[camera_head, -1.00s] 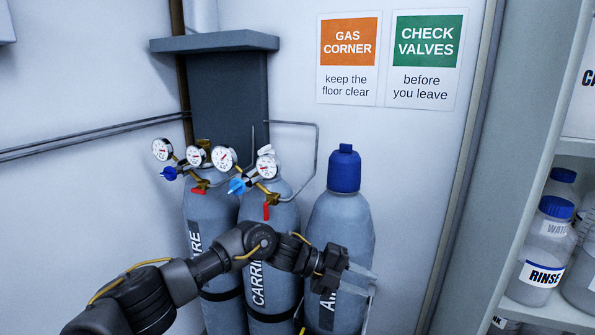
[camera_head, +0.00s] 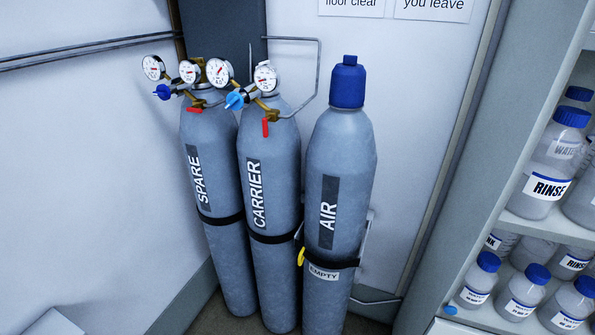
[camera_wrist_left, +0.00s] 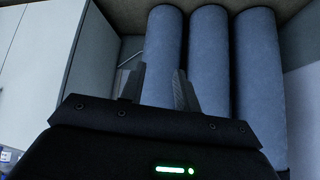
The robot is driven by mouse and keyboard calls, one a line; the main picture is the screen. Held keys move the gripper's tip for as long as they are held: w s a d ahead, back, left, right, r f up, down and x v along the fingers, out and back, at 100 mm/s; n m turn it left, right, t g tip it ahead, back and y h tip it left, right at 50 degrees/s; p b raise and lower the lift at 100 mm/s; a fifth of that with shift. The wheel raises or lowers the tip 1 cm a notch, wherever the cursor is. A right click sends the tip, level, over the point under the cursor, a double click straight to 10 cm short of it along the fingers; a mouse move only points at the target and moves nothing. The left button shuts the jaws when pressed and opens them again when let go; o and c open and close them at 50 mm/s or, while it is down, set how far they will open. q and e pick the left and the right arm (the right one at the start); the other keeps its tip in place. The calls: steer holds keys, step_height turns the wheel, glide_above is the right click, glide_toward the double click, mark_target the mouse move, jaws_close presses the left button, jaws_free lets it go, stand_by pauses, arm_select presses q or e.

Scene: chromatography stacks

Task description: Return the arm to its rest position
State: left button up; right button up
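My left gripper (camera_wrist_left: 158,80) shows in the left wrist view, its two fingers apart with nothing held between them. Neither arm shows in the head view. The left wrist view also has three grey-blue cylinders beyond the fingers, apart from them as far as I can tell. My right gripper is not in view.
The SPARE (camera_head: 213,145), CARRIER (camera_head: 279,200) and AIR (camera_head: 343,150) cylinders stand upright in the corner, behind straps. AIR has a blue cap (camera_head: 347,82) and an EMPTY tag (camera_head: 323,273). A bottle shelf (camera_head: 470,170) stands at the right.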

arm_select(q)
steer(key=s+a+f+n+g+y, duration=0.1)
steer(key=s+a+f, duration=0.3)
steer(key=s, duration=0.7)
steer(key=s+a+f+n+g+y+b, duration=0.1)
steer(key=s+a+f, duration=0.3)
steer(key=s, duration=0.8)
steer(key=s+a+f+n+g+y, duration=0.2)
steer(key=s+a, duration=0.4)
steer(key=s, duration=0.5)
step_height(320, 180, down, 2)
steer(key=shift+s+a+f+n+g+y+b, duration=0.2)
steer(key=shift+s+a+n+g+y+b, duration=0.15)
steer(key=shift+n+g, duration=0.45)
steer(key=shift+w, duration=0.15)
